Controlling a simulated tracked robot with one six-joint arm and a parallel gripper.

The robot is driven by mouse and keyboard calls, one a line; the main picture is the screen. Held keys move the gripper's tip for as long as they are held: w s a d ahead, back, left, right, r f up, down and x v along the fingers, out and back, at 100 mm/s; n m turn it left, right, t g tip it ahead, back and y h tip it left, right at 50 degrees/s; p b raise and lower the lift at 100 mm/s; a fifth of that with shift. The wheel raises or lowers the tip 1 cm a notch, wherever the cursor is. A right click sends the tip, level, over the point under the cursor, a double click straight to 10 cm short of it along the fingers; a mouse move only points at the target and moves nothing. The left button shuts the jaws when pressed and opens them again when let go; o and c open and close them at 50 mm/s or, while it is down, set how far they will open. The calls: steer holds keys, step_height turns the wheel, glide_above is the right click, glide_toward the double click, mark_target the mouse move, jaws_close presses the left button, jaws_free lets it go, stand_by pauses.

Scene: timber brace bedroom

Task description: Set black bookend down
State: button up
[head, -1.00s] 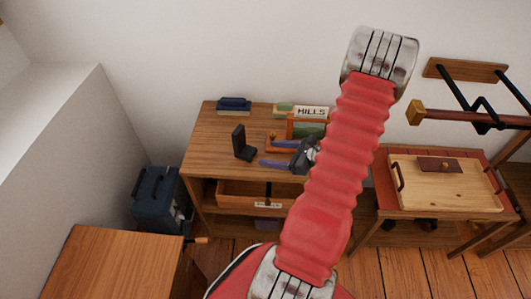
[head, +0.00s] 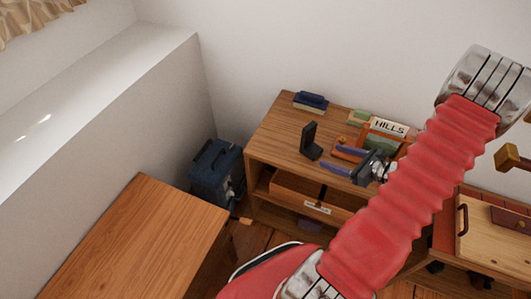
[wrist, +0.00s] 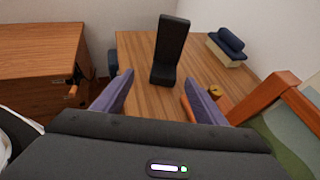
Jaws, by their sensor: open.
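The black bookend (head: 311,142) stands upright on the wooden desk top (head: 281,130), near its left part. It is an L shape with a tall plate and a flat foot. In the wrist view the bookend (wrist: 170,50) stands ahead of my gripper (wrist: 158,92), between the lines of its two purple fingers but beyond their tips. My gripper (head: 343,158) is open and empty, to the right of the bookend in the head view, with a gap between them.
Blue and cream books (head: 311,101) lie at the desk's back left. An orange holder (head: 350,152) and a HILLS book (head: 389,128) stand close on the right. A drawer (head: 305,196) is below. A dark blue bin (head: 215,170) and a wooden table (head: 140,240) are at left.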

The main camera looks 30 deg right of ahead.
steer(key=w+a+r+n+g+y, duration=0.2)
steer(key=a+r+n+g, duration=0.2)
steer(key=a+r+n, duration=0.55)
steer(key=w+a+r+n+g+y, duration=0.1)
steer(key=a+r+n+g, duration=0.5)
steer(key=a, duration=0.7)
steer(key=s+a+r+n+t+h, duration=0.2)
steer(key=s+a+r+n+h, duration=0.5)
steer(key=n, duration=0.9)
steer(key=s+a+r, duration=0.2)
steer(key=a+r, duration=0.2)
steer(key=r, duration=0.1)
steer(key=shift+a+r+n+t, duration=0.35)
steer(key=shift+r+t, duration=0.05)
